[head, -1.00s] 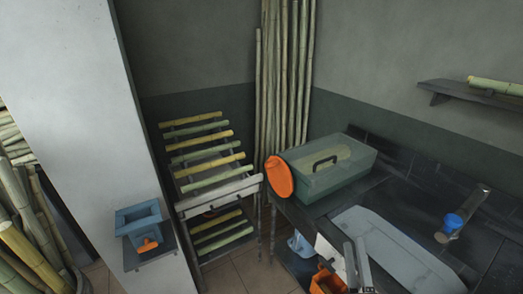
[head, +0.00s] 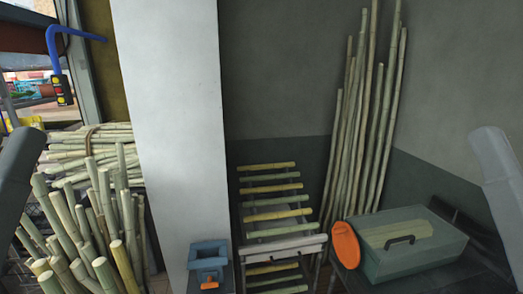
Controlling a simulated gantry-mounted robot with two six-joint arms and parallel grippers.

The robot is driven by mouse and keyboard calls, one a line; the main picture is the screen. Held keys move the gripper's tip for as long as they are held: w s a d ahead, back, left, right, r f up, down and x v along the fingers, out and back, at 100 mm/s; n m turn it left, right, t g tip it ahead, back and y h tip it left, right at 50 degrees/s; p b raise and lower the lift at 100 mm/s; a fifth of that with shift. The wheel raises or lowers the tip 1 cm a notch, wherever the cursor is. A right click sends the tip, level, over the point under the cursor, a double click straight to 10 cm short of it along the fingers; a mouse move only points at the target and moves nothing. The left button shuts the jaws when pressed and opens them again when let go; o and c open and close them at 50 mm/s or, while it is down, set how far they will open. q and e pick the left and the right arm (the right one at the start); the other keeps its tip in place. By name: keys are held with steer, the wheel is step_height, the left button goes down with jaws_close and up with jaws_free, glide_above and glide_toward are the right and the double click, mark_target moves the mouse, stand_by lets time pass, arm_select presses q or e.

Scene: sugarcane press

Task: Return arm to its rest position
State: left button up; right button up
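Part of my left arm (head: 18,175) shows as a dark grey link at the left edge of the head view. Part of my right arm (head: 497,170) shows as a lighter grey link at the right edge, in front of the wall and beside the green box. Both links stand up at a tilt. Neither gripper's fingers are in the picture, so I cannot see whether they hold anything.
A rack of cane pieces (head: 271,190) stands in the middle. Right of it are an orange disc (head: 345,245) and a lidded green box (head: 410,262) on a dark counter. A blue hopper (head: 209,254) is by the white pillar (head: 175,130). Cane bundles (head: 90,215) fill the left.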

step_height(320, 180, up, 33)
steer(key=p, duration=3)
